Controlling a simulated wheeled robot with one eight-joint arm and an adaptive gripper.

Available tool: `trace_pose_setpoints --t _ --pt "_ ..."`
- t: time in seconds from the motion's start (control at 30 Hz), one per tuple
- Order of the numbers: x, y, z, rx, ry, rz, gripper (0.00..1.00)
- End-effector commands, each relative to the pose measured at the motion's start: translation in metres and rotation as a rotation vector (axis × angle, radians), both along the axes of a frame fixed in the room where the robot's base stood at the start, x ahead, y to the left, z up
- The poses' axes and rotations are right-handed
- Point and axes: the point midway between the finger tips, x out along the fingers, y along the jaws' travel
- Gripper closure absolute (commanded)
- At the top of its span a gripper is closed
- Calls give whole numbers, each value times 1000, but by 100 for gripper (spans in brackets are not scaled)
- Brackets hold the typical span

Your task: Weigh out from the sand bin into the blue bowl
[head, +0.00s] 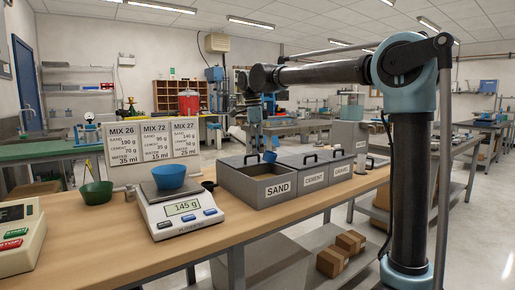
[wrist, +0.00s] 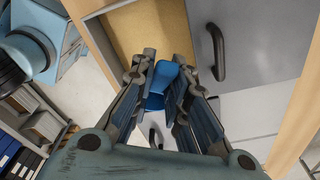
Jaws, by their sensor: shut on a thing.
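The blue bowl (head: 169,176) sits on a white scale (head: 181,215) whose display reads 145 g. The sand bin (head: 262,192), grey and labelled SAND, stands open to the right of the scale. Pale sand (wrist: 150,30) shows inside it in the wrist view. My gripper (head: 264,148) is above the sand bin, shut on a blue scoop (head: 269,156). The scoop (wrist: 157,88) also shows between the fingers (wrist: 163,82) in the wrist view. I cannot tell whether the scoop holds sand.
Lidded cement (head: 312,180) and gravel (head: 341,172) bins stand right of the sand bin. A green bowl (head: 96,194) stands left of the scale. Mix cards (head: 155,140) stand behind it. A dark cup (head: 208,186) is between scale and sand bin.

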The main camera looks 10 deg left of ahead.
Motion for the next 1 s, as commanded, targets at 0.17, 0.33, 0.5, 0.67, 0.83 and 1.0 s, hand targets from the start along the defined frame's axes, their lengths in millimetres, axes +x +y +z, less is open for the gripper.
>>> trace_pose_setpoints --t 0.17,0.33,0.5,0.67,0.83,1.0 --pt "0 0 -8 17 6 1 100" --pt "1 -2 -18 36 12 0 100" --pt "1 -3 -27 57 20 0 100" --pt "1 -3 -36 75 26 2 100" --pt "2 -4 -46 95 33 1 100" --pt "2 -5 -55 116 41 0 100"
